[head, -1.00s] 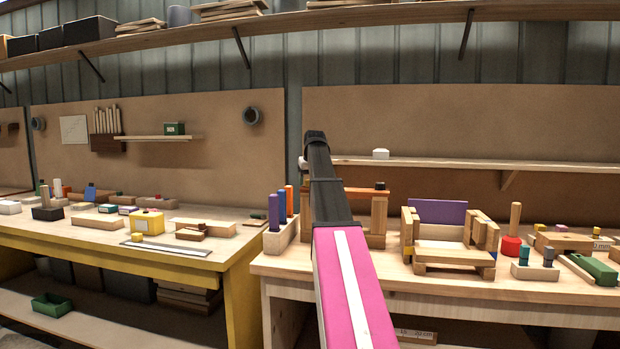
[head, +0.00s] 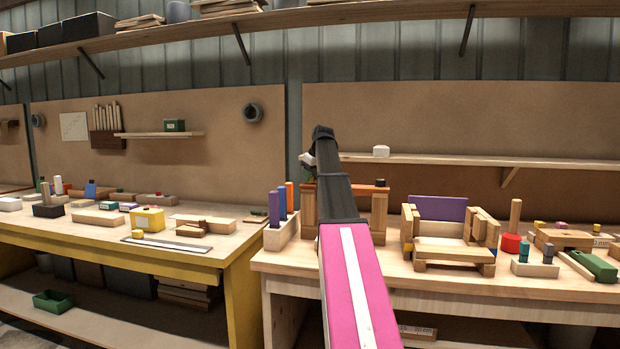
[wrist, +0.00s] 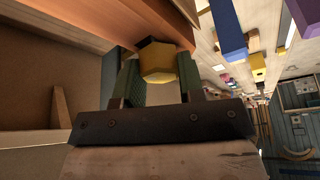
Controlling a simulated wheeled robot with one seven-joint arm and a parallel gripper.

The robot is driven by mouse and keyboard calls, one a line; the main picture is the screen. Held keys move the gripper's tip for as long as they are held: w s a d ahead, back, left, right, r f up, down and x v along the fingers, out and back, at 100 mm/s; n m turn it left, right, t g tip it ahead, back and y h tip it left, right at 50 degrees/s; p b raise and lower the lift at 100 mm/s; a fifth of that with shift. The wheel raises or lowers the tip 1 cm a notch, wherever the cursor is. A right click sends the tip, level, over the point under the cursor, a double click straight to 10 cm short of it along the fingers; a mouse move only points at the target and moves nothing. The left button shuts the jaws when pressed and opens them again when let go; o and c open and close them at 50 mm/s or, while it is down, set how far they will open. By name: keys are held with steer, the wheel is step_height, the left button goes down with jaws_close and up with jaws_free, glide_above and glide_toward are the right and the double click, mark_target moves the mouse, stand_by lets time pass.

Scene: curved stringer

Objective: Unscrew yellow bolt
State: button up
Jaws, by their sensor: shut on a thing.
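In the wrist view, the yellow bolt (wrist: 160,66) has a faceted head and sits against an orange-brown wooden beam (wrist: 95,24), with a dark piece between head and beam. My gripper (wrist: 157,76) has its two green fingers on either side of the yellow head and is shut on it. How deep the bolt sits in the wood is hidden. In the head view, the beam (head: 345,187) tops a wooden frame (head: 379,215) on the right bench. My arm hides the bolt and most of the gripper there.
A holder with purple and orange pegs (head: 281,235) stands just left of the frame. A chair-like wooden assembly (head: 447,252) stands to its right. A shelf (head: 450,162) with a white block (head: 381,151) runs behind. A yellow-edged bench (head: 110,251) stands left.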

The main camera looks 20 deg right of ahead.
steer(key=shift+r+n+y, duration=0.1)
steer(key=shift+n+y, duration=0.3)
steer(key=shift+n, duration=0.6)
steer(key=n, duration=0.2)
steer(key=n+g+y, duration=0.1)
steer(key=shift+w+d+r+n, duration=0.1)
steer(key=shift+w+n, duration=0.1)
steer(key=shift+n, duration=0.2)
steer(key=n+g, duration=0.1)
steer(key=n, duration=0.3)
steer(key=shift+r+g+y, duration=0.1)
steer(key=shift+g+y, duration=0.2)
steer(key=shift+g, duration=0.1)
steer(key=shift+n+g, duration=0.4)
steer(key=shift+n, duration=0.6)
steer(key=o, duration=1)
steer(key=shift+o, duration=0.2)
